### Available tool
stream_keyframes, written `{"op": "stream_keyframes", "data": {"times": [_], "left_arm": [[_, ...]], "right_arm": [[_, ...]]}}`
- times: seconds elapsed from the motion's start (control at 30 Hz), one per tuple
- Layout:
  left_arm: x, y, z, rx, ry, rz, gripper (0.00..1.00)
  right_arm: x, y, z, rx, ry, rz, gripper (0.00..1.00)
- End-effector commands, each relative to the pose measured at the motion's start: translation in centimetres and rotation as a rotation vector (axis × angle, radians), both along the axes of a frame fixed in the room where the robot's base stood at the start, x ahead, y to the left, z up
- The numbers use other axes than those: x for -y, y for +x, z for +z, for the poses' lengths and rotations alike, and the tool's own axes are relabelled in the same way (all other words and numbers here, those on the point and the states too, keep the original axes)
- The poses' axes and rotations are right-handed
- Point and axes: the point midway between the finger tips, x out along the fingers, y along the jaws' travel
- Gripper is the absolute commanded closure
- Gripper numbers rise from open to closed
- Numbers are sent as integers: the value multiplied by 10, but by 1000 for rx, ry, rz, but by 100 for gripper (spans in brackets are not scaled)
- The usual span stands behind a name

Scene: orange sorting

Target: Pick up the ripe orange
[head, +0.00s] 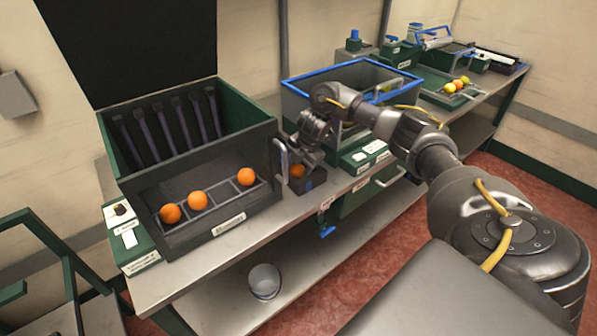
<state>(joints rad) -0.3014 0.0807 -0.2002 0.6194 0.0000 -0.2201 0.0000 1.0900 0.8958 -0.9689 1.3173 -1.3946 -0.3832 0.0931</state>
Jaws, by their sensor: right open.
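An orange (298,171) sits low in a small dark holder (316,178) on the bench, right of the large green box. My right gripper (289,163) is open just above and beside this orange, partly covering it; I cannot tell whether they touch. Three more oranges, the left one (171,213), the middle one (198,201) and the right one (246,177), lie in the front row of the green box (215,232). My left gripper is not in view.
A blue-rimmed bin (297,98) stands behind my right arm. A tray (437,92) with several fruits is at the far right. A round grey container (265,280) stands on the lower shelf. The bench (160,290) is bare along its front edge.

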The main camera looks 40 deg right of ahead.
Motion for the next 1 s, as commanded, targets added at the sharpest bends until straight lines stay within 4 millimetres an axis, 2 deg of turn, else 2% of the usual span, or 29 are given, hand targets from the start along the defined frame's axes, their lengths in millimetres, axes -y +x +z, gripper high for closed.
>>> {"op": "stream_keyframes", "data": {"times": [0.03, 0.1, 0.23, 0.5, 0.67, 0.8, 1.0], "left_arm": [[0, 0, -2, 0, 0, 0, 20], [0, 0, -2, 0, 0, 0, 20], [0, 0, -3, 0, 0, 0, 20], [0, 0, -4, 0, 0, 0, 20], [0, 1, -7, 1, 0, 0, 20], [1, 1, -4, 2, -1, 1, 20], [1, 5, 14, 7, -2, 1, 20]], "right_arm": [[-4, -5, -12, -19, 1, 6, 46], [-5, -5, -13, -21, 2, 8, 59], [-6, -5, -13, -22, 2, 9, 76], [-6, -4, -12, -20, 5, 9, 76], [-6, -4, -3, -18, 5, 10, 76], [-3, -4, 22, -13, 1, 6, 76], [0, -32, 61, -9, -3, 4, 76]]}}
